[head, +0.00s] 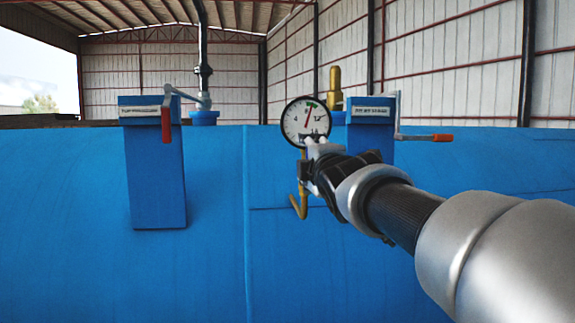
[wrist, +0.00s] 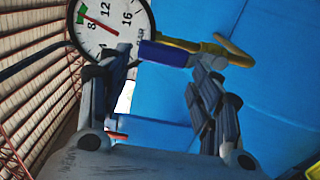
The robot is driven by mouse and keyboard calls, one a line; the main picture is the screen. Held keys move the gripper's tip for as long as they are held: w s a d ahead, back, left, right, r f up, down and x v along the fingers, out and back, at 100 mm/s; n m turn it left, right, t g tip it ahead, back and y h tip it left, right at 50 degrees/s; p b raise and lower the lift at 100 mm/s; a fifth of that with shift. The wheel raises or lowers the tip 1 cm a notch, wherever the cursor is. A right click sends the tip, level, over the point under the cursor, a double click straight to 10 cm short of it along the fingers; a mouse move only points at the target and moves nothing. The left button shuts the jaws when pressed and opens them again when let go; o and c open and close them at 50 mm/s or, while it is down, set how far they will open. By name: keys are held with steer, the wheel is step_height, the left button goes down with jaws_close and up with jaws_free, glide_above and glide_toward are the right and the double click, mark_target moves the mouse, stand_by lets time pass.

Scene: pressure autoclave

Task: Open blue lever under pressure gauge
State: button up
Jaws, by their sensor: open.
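The round white pressure gauge (head: 306,121) with a red needle stands in front of the blue vessel, and shows at the upper left of the wrist view (wrist: 108,20). Below it is a curved brass pipe (head: 300,205), also in the wrist view (wrist: 235,50). The blue lever (wrist: 163,54) shows in the wrist view beside the gauge, at the end of the brass pipe. In the head view my gripper hides it. My gripper (head: 318,146) is just under the gauge. In the wrist view its fingers are apart (wrist: 160,64), with the lever near and between their tips; contact is unclear.
A blue box (head: 155,175) with a red-handled crank (head: 166,124) stands left. Another blue box (head: 372,118) with a red-handled lever (head: 425,137) is behind my gripper to the right. A brass valve (head: 335,88) rises behind the gauge. The blue vessel (head: 215,260) fills the lower view.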

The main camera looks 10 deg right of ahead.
steer(key=s, duration=0.7)
steer(key=shift+s, duration=0.1)
steer(key=s+f+m+g+b, duration=0.2)
steer(key=s+f+m+g, duration=0.2)
steer(key=s+f, duration=0.6)
steer(key=s+f+m+g+b, duration=0.3)
steer(key=s+f+m+g, duration=0.2)
steer(key=f, duration=1.4)
steer(key=s+f+m+g+b, duration=0.3)
steer(key=s+f+m, duration=0.6)
steer(key=s+f, duration=0.6)
steer(key=shift+s+a+f+g, duration=0.15)
steer(key=shift+s+g, duration=0.55)
steer(key=shift+s, duration=0.4)
